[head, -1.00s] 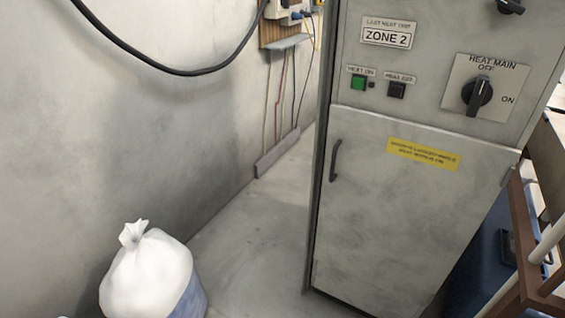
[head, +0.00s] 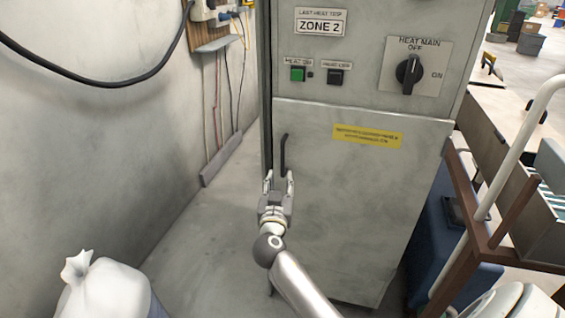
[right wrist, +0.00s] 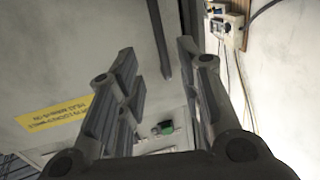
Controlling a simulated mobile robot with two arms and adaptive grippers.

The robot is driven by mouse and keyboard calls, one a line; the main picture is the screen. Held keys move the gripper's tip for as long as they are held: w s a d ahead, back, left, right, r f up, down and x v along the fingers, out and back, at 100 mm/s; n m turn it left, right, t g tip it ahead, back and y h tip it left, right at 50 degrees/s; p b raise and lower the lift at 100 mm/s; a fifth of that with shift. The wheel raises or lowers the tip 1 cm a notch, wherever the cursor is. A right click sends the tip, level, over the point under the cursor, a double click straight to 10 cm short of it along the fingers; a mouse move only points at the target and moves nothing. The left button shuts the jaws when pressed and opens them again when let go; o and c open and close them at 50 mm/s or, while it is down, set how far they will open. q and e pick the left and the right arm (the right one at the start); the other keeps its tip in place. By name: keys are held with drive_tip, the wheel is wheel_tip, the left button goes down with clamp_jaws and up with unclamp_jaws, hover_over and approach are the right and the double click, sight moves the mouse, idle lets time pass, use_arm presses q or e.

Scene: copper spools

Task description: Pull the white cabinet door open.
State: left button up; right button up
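The white cabinet door (head: 370,215) is the grey-white lower panel of the cabinet (head: 370,30) and looks closed. Its dark vertical bar handle (head: 284,152) is near the door's left edge. My right gripper (head: 279,178) is open in front of the door, with its fingertips around the height of the handle's lower end. In the right wrist view the handle (right wrist: 158,38) shows between the two spread fingers (right wrist: 160,90), beyond them, with nothing gripped. I cannot tell the exact gap to the handle. My left gripper is not in view.
A white tied bag (head: 105,290) stands on the floor at lower left. A brown and white cart frame (head: 485,235) and a blue bin (head: 430,245) are right of the cabinet. Clear floor (head: 200,245) lies between the wall and the cabinet.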

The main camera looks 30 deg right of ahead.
sight(282, 162)
drive_tip(key=p+x, duration=0.1)
drive_tip(key=x, duration=0.9)
drive_tip(key=shift+w+d, duration=0.2)
drive_tip(key=shift+d, duration=0.05)
clamp_jaws()
